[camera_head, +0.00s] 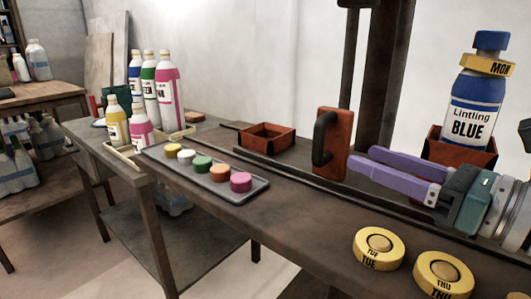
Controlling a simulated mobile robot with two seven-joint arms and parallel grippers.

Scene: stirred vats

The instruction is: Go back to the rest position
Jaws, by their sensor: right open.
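My right gripper (361,159) comes in from the right edge above the workbench (215,187). Its two purple fingers point left and are apart, with nothing between them. It is in front of a blue bottle labelled "Lintling BLUE" (472,105), to the lower left of the bottle in the picture. The bottle stands upright in a red square holder (438,152), with a yellow "MON" tag (487,65) around its neck. The fingertips are close to a red block with a dark handle (333,145); I cannot tell the exact gap. My left gripper is not in view.
Yellow discs marked TUE (380,249) and THU (443,275) lie on the near bench. A grey tray (215,188) holds several coloured caps. An empty red box (267,137) sits behind it. Several bottles (167,85) stand at the bench's left end. A dark post (383,75) rises behind.

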